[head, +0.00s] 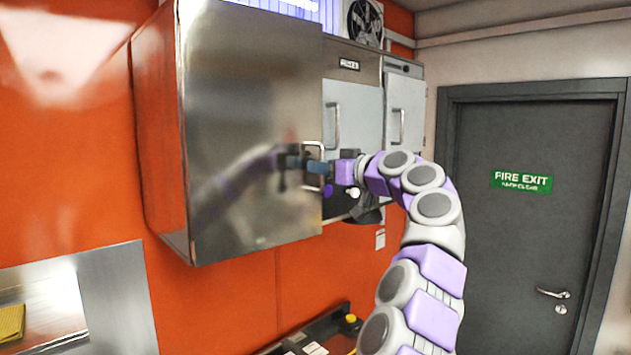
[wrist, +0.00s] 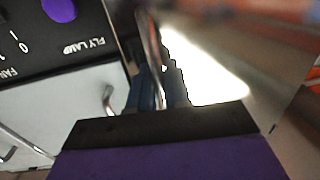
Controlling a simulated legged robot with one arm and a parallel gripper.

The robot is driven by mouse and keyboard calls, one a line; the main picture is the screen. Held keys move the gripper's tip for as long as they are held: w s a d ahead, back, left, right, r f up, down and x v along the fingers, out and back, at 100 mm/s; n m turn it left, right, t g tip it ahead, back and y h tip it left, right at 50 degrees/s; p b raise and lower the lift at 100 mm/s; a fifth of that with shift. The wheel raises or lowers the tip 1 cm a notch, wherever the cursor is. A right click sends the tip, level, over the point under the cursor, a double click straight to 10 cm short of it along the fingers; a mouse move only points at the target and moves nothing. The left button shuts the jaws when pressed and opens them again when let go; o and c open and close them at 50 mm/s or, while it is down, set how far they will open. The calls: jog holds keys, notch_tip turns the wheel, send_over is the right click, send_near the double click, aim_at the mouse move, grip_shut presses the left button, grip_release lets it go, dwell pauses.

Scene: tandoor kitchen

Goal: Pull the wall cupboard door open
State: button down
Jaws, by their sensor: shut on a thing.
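The wall cupboard (head: 245,95) is a steel box on the orange wall, at the left in the head view. Its shiny door faces me and reflects my arm; I cannot tell whether it stands slightly ajar. The door's bar handle (head: 312,147) is near its right edge. My gripper (head: 312,166) reaches it from the right and is shut on it. In the wrist view, my blue fingers (wrist: 160,88) stand on both sides of the handle bar (wrist: 153,38), with the bright door surface to the right. The fingertips are partly hidden.
A grey-doored cabinet (head: 356,110) with its own handles adjoins on the right. A black panel (wrist: 60,35) marked FLY LAMP with a purple knob is close beside my gripper. A dark fire exit door (head: 530,240) is at right. A counter (head: 310,335) lies below.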

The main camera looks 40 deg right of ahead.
jog(key=s+a+m+g+h+b, duration=0.1)
jog(key=s+a+m+h+b, duration=0.3)
jog(key=s+b, duration=0.45)
jog(key=s+a+m+h+b, duration=0.3)
jog(key=s+a+h+b, duration=0.1)
jog(key=s+h+b, duration=0.4)
jog(key=s+a+m+g+h+b, duration=0.1)
jog(key=s+a+m+g+h, duration=0.2)
jog(key=a, duration=0.7)
jog(key=s+a+m+g+h+b, duration=0.1)
jog(key=s+a+m+g+h, duration=0.2)
jog(key=a, duration=0.6)
jog(key=shift+s+a+m+g+h, duration=0.4)
jog(key=shift+s+m+g, duration=0.1)
jog(key=shift+s+g, duration=0.5)
jog(key=shift+r, duration=0.1)
jog(key=c, duration=1.3)
grip_release()
jog(key=shift+d, duration=0.1)
